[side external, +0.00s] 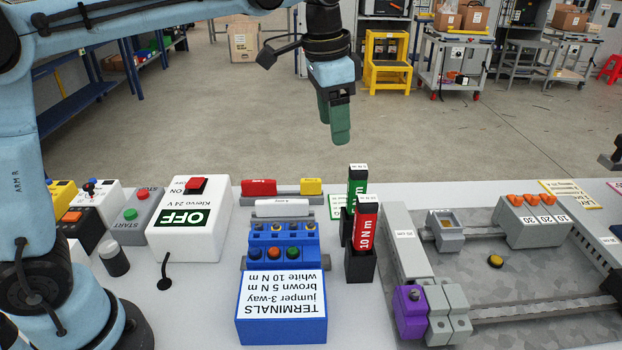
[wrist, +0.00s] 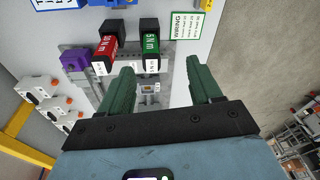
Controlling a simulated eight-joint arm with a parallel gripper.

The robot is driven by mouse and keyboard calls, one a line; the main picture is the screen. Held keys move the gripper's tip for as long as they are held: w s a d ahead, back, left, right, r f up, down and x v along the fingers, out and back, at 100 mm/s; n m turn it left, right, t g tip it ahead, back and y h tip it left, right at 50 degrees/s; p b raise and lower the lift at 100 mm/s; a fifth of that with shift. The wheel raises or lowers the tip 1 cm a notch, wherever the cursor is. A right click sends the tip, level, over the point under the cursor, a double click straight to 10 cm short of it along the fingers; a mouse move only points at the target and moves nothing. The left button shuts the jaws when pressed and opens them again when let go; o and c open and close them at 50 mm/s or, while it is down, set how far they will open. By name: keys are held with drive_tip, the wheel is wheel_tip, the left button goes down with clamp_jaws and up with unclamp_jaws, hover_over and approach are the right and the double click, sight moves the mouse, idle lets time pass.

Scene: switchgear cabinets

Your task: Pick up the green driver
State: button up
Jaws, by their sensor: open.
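The green driver (side external: 357,184) stands upright in a black holder, partly hidden behind the red driver (side external: 366,226) in the side view. In the wrist view the green driver (wrist: 151,42) is labelled 5 N m and lies just beyond the fingertips, between their lines. The red driver (wrist: 106,46), labelled 10 N m, is to its left. My gripper (side external: 338,138) hangs above and behind the green driver, apart from it, fingers pointing down. In the wrist view my gripper (wrist: 160,72) is open with nothing between its fingers.
A blue terminals box (side external: 282,305) and terminal blocks are left of the drivers. A grey tray wall (side external: 405,250) stands close on the right, with a purple block (side external: 409,310) at its front. A white OFF box (side external: 185,235) is further left. The air around my gripper is clear.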

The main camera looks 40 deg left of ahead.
sight(357, 184)
drive_tip(key=shift+m+g, duration=0.7)
drive_tip(key=shift+m, duration=0.2)
drive_tip(key=w+d, duration=0.3)
drive_tip(key=shift+f, duration=0.3)
drive_tip(key=shift+w+d+f, duration=0.15)
drive_tip(key=shift+w+d, duration=0.05)
drive_tip(key=shift+d, duration=0.05)
wheel_tip(357, 184, down, 7)
drive_tip(key=shift+r, duration=0.1)
drive_tip(key=shift+s+d+f, duration=0.1)
drive_tip(key=shift+f, duration=1.25)
drive_tip(key=shift+s+f, duration=0.1)
drive_tip(key=shift+f, duration=1.25)
drive_tip(key=shift+c, duration=0.3)
clamp_jaws()
